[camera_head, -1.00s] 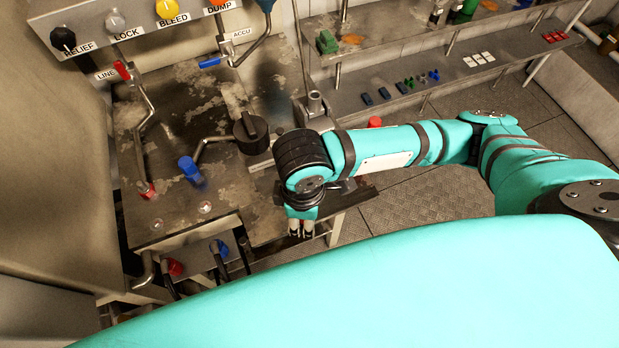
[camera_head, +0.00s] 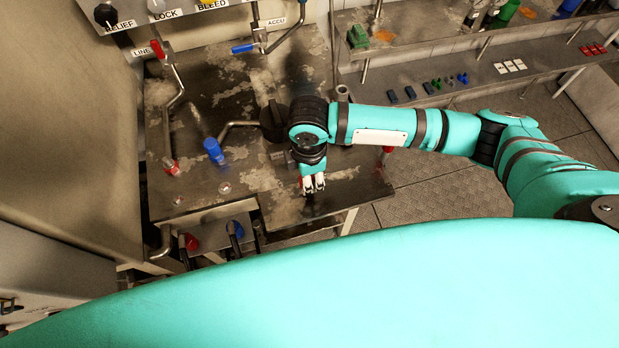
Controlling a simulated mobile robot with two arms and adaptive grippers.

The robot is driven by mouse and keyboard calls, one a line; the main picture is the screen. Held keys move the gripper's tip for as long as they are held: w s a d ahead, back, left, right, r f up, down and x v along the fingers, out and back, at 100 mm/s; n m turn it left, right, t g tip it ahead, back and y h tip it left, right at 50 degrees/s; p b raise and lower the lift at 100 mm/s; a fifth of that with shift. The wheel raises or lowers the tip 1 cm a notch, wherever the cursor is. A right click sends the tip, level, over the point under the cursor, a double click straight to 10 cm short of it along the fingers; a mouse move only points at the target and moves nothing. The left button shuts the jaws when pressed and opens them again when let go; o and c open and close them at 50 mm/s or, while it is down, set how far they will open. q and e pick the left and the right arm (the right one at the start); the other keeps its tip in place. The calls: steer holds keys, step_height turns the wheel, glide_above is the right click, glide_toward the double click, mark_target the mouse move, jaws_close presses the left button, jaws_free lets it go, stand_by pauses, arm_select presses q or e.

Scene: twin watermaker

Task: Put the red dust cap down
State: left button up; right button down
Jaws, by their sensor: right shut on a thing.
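My right gripper (camera_head: 314,186) points down over the front right part of the worn metal bench (camera_head: 245,185). Its fingers are shut, with only a thin trace of red at their left side. That fits the red dust cap, but the fingers hide most of it. I cannot tell whether it touches the bench. My left gripper is not in view.
A blue cap (camera_head: 213,151) and a red-based pipe fitting (camera_head: 170,167) stand on the bench's left part. A black knob (camera_head: 271,121) is beside my right wrist. Red and blue valve handles sit below the front edge. Bare bench lies around the gripper.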

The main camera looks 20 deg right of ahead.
steer(key=shift+w+d+f, duration=0.1)
steer(key=shift+w, duration=0.15)
steer(key=shift+f+p, duration=0.4)
steer(key=shift+f, duration=1.3)
steer(key=c, duration=0.9)
jaws_free()
steer(key=shift+f, duration=0.1)
steer(key=shift+c, duration=0.2)
step_height(320, 180, up, 12)
steer(key=shift+r+b, duration=0.15)
steer(key=shift+b, duration=0.55)
